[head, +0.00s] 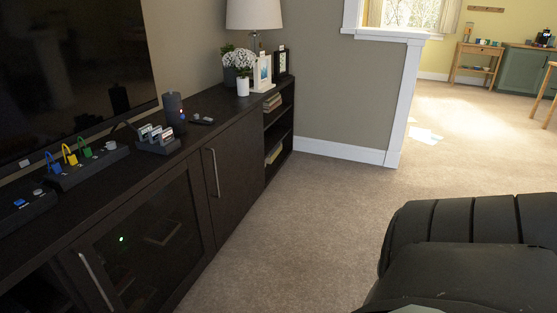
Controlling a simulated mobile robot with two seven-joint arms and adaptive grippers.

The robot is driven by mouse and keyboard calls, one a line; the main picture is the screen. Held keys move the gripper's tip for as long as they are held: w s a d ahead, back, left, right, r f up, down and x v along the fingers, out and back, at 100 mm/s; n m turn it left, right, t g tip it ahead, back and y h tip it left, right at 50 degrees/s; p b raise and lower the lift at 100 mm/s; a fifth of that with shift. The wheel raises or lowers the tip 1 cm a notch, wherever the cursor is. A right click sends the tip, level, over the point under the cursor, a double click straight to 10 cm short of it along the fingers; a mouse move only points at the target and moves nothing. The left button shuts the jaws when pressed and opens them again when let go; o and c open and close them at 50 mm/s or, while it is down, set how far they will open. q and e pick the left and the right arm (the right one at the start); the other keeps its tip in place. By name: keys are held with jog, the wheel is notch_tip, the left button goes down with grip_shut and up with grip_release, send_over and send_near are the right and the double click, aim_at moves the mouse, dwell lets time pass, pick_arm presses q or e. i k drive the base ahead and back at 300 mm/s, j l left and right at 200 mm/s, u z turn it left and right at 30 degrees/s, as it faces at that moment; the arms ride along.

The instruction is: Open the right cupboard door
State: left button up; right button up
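A long dark wood cabinet (190,141) runs along the left wall. Its right cupboard door (240,165) is a solid dark panel that looks shut and flush with the front. A slim upright metal handle (211,173) sits near that door's left edge. To its left is a glass-fronted door (150,245), which also looks shut, with a metal handle (97,281) at its left side. Neither of my grippers shows in the head view.
Open shelves (277,128) with books end the cabinet. A television, small devices, a lamp (254,14) and white flowers (239,59) stand on top. Carpet (290,215) in front is clear. A bulky black ribbed shape (465,250), perhaps a seat, fills the lower right.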

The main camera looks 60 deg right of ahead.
aim_at(232, 161)
jog(key=z, duration=1.45)
